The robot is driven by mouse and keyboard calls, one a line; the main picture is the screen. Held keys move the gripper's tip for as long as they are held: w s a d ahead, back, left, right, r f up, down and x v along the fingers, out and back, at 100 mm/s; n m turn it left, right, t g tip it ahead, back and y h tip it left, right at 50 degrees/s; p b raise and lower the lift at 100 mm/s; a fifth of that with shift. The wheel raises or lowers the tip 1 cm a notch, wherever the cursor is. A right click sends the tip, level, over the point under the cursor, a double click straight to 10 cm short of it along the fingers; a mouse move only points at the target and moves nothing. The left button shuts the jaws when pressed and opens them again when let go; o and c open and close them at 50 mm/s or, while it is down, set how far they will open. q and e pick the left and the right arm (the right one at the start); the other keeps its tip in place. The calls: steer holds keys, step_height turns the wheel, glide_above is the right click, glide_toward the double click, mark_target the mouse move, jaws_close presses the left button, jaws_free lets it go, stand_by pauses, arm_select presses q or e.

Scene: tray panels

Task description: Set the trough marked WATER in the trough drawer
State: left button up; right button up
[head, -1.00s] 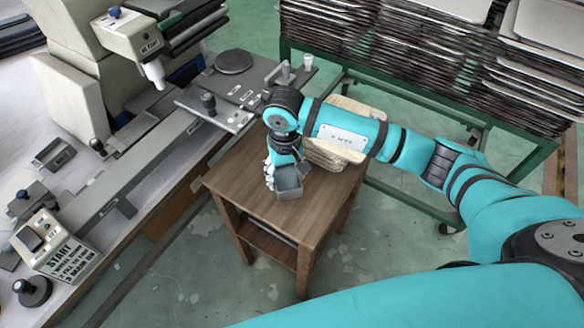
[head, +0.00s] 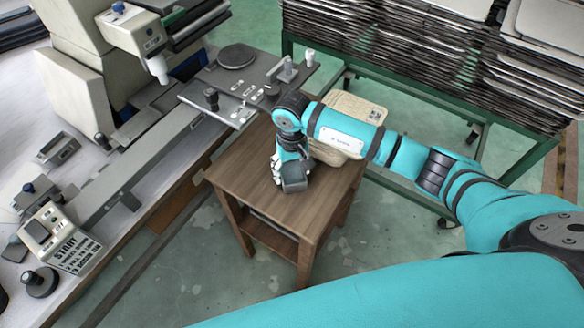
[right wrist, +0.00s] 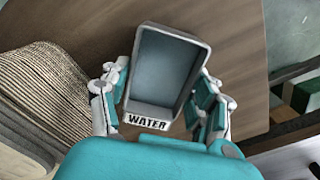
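The trough is a grey open-topped box (right wrist: 168,70) with a white label reading WATER on its near end, in the right wrist view. It looks empty. My right gripper (right wrist: 160,85) has its fingers against both long sides, holding it. In the head view the trough (head: 295,181) shows as a small grey box at my right gripper (head: 283,165), over the small wooden table (head: 305,208). Its label is hidden there, and I cannot tell its exact height above the tabletop. I cannot make out an open trough drawer. My left gripper is not in view.
A bench with a machine (head: 75,75) stands at the left, with a sign reading START (head: 75,253) near its front. Stacked sheets (head: 345,115) lie behind my right arm on the wooden table. A green rack of trays (head: 440,70) stands behind. The table's front is clear.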

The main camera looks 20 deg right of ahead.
steer(key=o, duration=0.3)
steer(key=shift+r, duration=0.1)
